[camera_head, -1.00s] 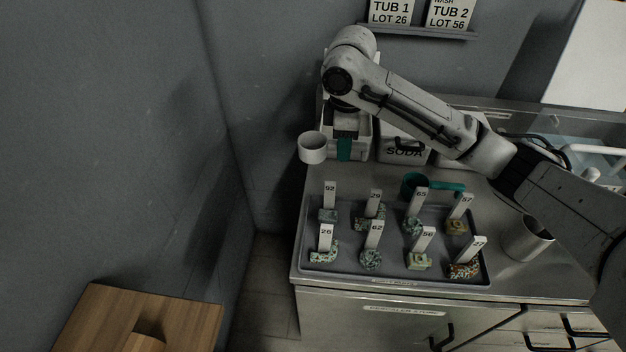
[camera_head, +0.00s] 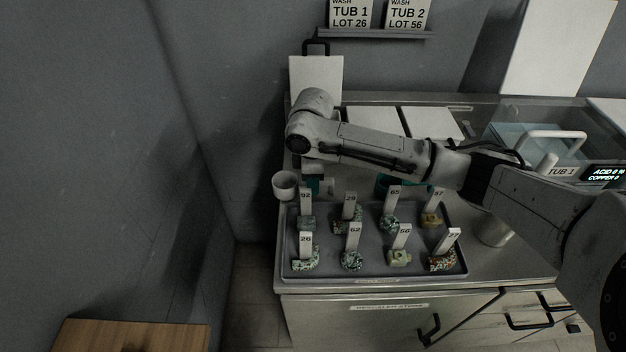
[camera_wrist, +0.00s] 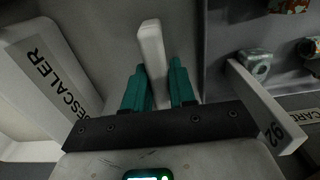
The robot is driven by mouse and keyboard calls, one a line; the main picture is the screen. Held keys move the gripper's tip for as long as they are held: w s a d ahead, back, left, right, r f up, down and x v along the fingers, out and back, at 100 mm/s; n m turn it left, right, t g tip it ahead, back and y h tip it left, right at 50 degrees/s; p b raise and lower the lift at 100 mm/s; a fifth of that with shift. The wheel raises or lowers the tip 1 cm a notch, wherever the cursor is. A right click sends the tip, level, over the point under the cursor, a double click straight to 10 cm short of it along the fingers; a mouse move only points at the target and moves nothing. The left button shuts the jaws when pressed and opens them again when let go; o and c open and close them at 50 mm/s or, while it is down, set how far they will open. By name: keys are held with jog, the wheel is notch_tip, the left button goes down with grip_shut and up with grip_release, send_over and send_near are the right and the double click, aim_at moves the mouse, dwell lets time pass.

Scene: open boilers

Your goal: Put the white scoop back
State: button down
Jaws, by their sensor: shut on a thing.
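The white scoop (camera_head: 285,185) is held near the back left corner of the grey tray, its round cup to the left of my gripper (camera_head: 319,186). In the wrist view its pale handle (camera_wrist: 152,50) stands between the teal fingers of my gripper (camera_wrist: 158,85), which is shut on it. The cup is out of sight there. A white bin marked DESCALER (camera_wrist: 45,75) lies to the left of the fingers in the wrist view. My arm covers much of the white bins behind it in the head view.
The grey tray (camera_head: 375,268) holds several tagged mineral pieces; tag 92 (camera_wrist: 268,118) is close to the right of my fingers. A teal scoop (camera_head: 388,184) is partly hidden behind the tray. A metal cup (camera_head: 496,232) stands right of it. A wall bounds the left.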

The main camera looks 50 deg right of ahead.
jog(key=c, duration=1.4)
grip_release()
jog(key=shift+f, duration=0.15)
jog(key=o, duration=0.5)
notch_tip(320, 180, up, 12)
jog(key=shift+r+b, duration=0.2)
jog(key=shift+b, duration=0.55)
